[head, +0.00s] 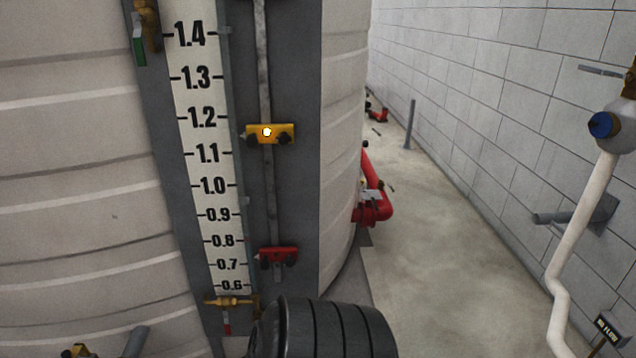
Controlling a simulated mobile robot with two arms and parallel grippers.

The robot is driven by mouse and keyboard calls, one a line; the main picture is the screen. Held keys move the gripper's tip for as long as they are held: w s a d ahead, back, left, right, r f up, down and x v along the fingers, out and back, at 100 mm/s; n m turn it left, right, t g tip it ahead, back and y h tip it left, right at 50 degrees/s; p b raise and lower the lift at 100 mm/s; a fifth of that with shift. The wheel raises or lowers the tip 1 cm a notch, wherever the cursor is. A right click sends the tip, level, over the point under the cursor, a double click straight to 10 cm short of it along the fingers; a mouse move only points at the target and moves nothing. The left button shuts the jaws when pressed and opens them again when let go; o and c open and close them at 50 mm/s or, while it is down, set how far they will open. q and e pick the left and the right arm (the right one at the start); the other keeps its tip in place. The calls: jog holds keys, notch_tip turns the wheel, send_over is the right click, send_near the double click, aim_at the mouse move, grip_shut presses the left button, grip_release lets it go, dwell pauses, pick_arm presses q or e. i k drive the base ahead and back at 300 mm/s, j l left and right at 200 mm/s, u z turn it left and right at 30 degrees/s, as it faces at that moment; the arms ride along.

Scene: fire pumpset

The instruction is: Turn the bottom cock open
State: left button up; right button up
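The bottom cock (232,301) is a brass fitting at the foot of the white level scale (205,150), just below the 0.6 mark. A small handle with a red end (227,326) hangs straight down below it. The right end of the cock is close to a black ribbed shape at the bottom of the head view, and what lies behind that shape is hidden. A second brass cock (149,24) with a green handle (139,50) shows at the top left of the scale. Neither of my grippers is in view.
A yellow bracket (283,131) and a red bracket (278,256) sit on the vertical rod right of the scale. The pale ribbed tank (75,180) fills the left. Red pipework (376,205) and a white pipe (580,230) stand right, with clear floor (450,260) between.

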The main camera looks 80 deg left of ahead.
aim_at(228, 327)
jog(key=u, duration=1.95)
